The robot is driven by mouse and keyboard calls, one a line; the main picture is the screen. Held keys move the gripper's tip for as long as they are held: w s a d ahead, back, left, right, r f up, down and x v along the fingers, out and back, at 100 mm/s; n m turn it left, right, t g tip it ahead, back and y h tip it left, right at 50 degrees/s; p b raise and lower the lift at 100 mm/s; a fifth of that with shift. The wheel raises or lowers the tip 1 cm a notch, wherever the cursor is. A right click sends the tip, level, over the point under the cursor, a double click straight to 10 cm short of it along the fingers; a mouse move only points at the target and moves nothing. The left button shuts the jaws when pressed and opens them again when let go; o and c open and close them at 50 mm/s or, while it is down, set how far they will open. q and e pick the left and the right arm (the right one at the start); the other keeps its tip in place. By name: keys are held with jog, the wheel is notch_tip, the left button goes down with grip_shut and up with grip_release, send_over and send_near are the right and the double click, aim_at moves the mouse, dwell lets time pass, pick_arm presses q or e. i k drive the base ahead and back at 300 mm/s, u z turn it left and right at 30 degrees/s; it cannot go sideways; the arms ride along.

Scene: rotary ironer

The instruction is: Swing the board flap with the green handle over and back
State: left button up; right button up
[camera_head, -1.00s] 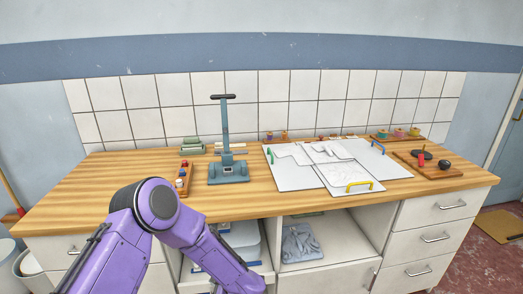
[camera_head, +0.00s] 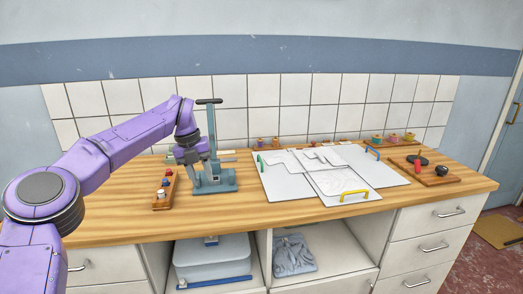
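A folding board with white flaps lies open on the wooden counter, right of centre. Its left flap (camera_head: 283,184) lies flat and carries the green handle (camera_head: 261,164) at its outer left edge. A front flap (camera_head: 338,180) has a yellow handle (camera_head: 354,194), and a blue handle (camera_head: 373,152) stands at the back right. My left gripper (camera_head: 197,176) points down over the counter, left of the green handle and apart from it. It overlaps the blue-grey stand in the picture, and its finger opening is unclear. My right gripper is out of view.
The blue-grey upright stand (camera_head: 213,112) is beside my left gripper, between the wooden rack (camera_head: 165,190) and the board. Spools (camera_head: 394,137) and a round black-knobbed tool (camera_head: 442,168) stand at the right. The counter front (camera_head: 240,213) is clear.

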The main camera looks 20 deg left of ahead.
aim_at(279, 185)
jog(key=i, duration=1.25)
